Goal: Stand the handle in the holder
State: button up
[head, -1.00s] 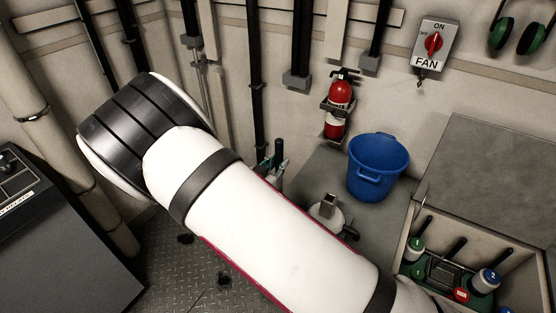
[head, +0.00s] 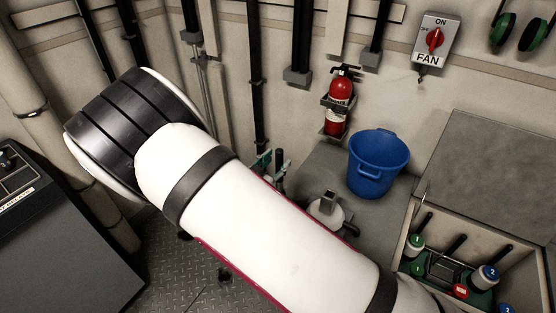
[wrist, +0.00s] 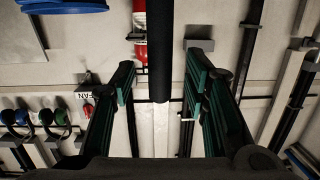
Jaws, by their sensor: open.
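My gripper (wrist: 160,92) shows in the wrist view with its two green fingers spread apart. A black rod that looks like the handle (wrist: 160,50) comes in from the top of that view. Its end lies between the open fingers, with a gap on both sides. In the head view my white arm hides most of the gripper. Green finger parts and a dark upright handle end (head: 279,157) show just beyond the arm. The handle's far end is hidden. I cannot clearly identify the holder; a white rounded object (head: 327,210) with a square grey neck stands partly behind my arm.
A blue bucket (head: 378,163) stands on the grey surface by the wall. A red extinguisher (head: 339,105) hangs above. An open box (head: 410,222) with bottles is at right, below a fan switch (head: 433,40). A dark console (head: 55,240) is at left.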

jog(key=v, duration=1)
jog(key=shift+r, duration=0.1)
dwell(0.5)
